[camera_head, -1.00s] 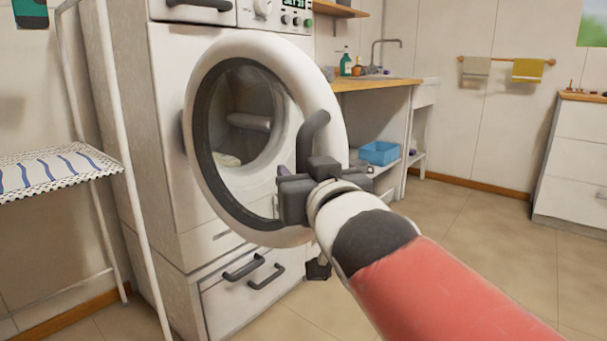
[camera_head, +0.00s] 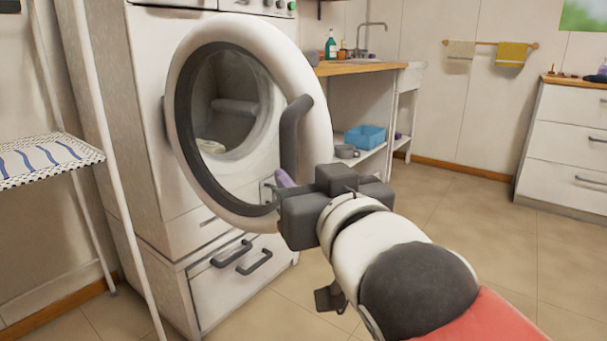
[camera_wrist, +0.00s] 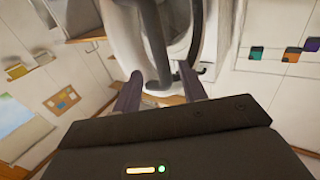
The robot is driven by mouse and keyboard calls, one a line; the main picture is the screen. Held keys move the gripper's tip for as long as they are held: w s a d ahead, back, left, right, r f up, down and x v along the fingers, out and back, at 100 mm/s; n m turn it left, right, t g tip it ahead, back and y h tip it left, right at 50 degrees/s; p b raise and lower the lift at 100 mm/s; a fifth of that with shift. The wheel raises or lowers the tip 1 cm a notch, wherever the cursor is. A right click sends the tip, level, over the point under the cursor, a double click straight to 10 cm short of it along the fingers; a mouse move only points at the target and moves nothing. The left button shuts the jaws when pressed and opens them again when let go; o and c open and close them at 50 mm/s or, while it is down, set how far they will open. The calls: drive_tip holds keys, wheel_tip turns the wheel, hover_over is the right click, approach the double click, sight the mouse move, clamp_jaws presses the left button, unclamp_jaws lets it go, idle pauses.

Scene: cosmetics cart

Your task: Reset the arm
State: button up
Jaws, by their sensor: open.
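My gripper (camera_head: 284,188) is open in front of the washing machine's round door, near the lower end of the door's dark handle (camera_head: 291,130). My wrist hides part of the door's lower right rim in the head view. In the wrist view the two dark fingers of my gripper (camera_wrist: 160,90) are spread apart, with the handle (camera_wrist: 152,38) showing beyond and between them. Nothing is visibly held. Whether a finger touches the handle or door is unclear. The white door (camera_head: 318,115) stands open, swung toward me, in front of the washing machine (camera_head: 150,115).
A rack with a striped cloth (camera_head: 50,160) stands close at left. A drawer with dark handles (camera_head: 235,285) lies below the door. A sink counter (camera_head: 360,68) with a blue basin (camera_head: 364,136) beneath is behind. White drawers (camera_head: 570,140) stand at right. The floor (camera_head: 455,200) between is clear.

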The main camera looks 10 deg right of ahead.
drive_tip(key=s+d+f+m+g+h, duration=0.1)
drive_tip(key=d+f+m+g+h, duration=0.35)
drive_tip(key=f, duration=1.05)
drive_tip(key=s+d+f+n+g+y, duration=0.15)
drive_tip(key=s+d+f+g, duration=0.25)
drive_tip(key=s+f+g, duration=0.6)
wheel_tip(320, 180, up, 11)
drive_tip(key=w+t+p, duration=0.2)
drive_tip(key=p, duration=1)
drive_tip(key=shift+w+a+f+n, duration=0.15)
drive_tip(key=shift+a+n, duration=0.05)
drive_tip(key=shift+n, duration=0.2)
